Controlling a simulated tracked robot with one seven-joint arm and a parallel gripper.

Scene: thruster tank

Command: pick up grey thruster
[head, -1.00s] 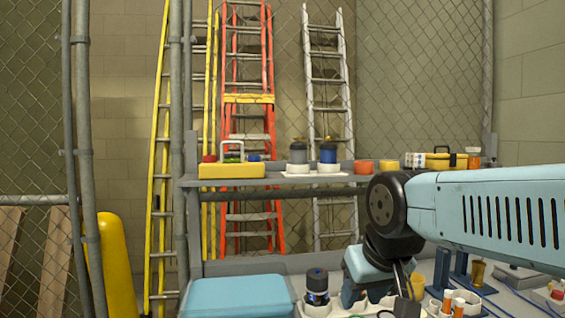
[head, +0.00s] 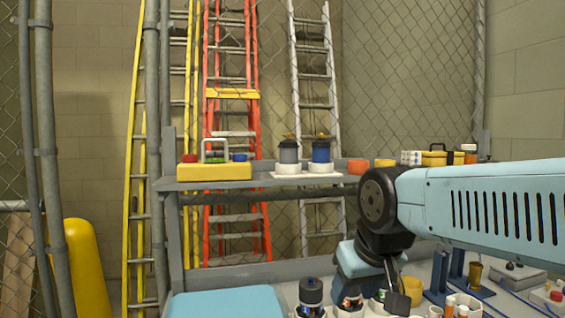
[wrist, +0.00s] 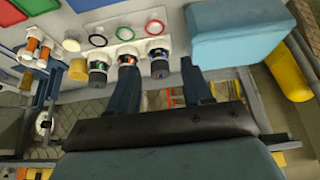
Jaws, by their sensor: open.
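A grey thruster (head: 288,153) with a dark, gold-tipped top stands upright on a white base on the shelf in the head view. A similar blue thruster (head: 321,152) stands just right of it. My gripper (wrist: 158,66) is open in the wrist view, with its two dark fingers apart. It is low over the bench, below the shelf and apart from the grey thruster.
A light-blue box (head: 228,303) stands on the bench left of a dark cylinder (head: 311,292). The shelf (head: 262,180) also bears a yellow tray (head: 214,172), orange and yellow cups and a yellow toolbox (head: 434,158). Ladders and mesh fencing stand behind.

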